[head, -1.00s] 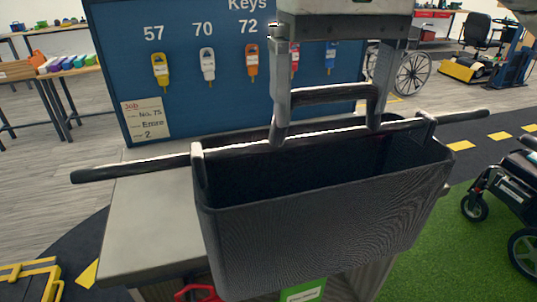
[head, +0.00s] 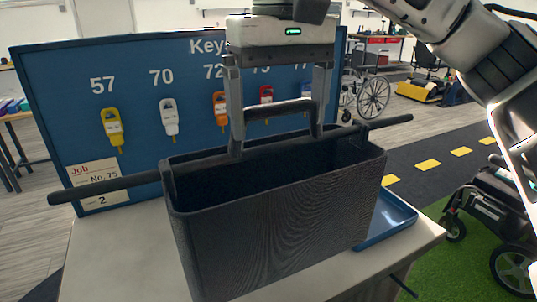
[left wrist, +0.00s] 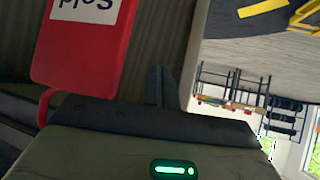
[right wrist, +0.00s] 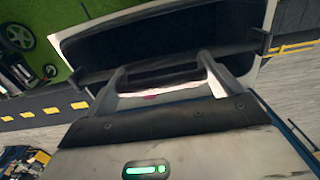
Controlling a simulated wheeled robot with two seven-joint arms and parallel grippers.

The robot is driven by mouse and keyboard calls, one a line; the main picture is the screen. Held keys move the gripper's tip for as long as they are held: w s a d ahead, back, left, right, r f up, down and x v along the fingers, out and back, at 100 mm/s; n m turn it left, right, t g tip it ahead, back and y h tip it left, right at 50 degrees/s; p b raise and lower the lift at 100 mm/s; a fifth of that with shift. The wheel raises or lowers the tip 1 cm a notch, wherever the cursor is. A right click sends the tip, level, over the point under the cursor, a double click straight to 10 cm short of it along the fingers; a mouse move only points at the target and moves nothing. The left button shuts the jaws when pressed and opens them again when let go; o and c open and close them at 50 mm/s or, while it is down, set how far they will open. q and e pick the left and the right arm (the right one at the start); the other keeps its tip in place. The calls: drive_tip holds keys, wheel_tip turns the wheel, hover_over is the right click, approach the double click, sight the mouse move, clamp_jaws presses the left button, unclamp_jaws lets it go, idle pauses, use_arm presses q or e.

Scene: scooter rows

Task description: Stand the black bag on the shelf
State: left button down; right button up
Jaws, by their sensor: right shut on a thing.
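The black bag (head: 270,225) is an open-topped, box-shaped basket with a dark bar along its top. It is upright in the middle of the head view. My right gripper (head: 278,140) is above its mouth, shut on the handle; the bag's open top also shows in the right wrist view (right wrist: 150,40). The grey top (head: 110,250), possibly the shelf, lies behind and below the bag. The bag's underside is out of frame, so I cannot tell whether it touches. My left gripper (left wrist: 161,86) shows only in the left wrist view, its fingers together and empty.
A blue key board (head: 120,70) with coloured tags stands behind the grey top. A blue tray (head: 388,222) lies right of the bag. A red tag (left wrist: 85,40) is close to my left gripper. A wheeled scooter (head: 490,215) stands at right.

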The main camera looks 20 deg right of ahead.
drive_tip(key=w+d+f, duration=0.1)
drive_tip(key=w+f, duration=0.5)
drive_tip(key=f, duration=0.3)
drive_tip(key=shift+d+f+b, duration=0.2)
drive_tip(key=shift+b, duration=0.25)
drive_tip(key=shift+f, duration=0.15)
drive_tip(key=o, duration=1.4)
